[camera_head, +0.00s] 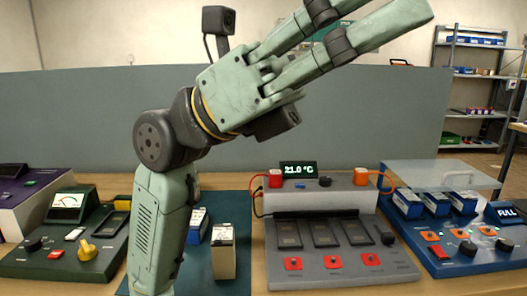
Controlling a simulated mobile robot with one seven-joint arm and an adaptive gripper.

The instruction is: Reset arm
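My gripper (372,10) is the pale green hand raised high in the middle of the head view, pointing to the upper right. Its two fingers are spread apart with a gap between them, and I see nothing held there. The tip of the upper finger runs out of the top of the picture. My forearm rises from the bottom and bends at a dark grey joint. The gripper is well above the bench and touches nothing that I can see.
The wooden bench (258,285) carries a dark green device (60,262), a grey charger (345,262) reading 21.0 °C, and a blue station (470,252) marked FULL. Battery blocks (224,255) stand on a dark mat. A grey partition (395,120) stands behind. Shelves (478,90) are back right.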

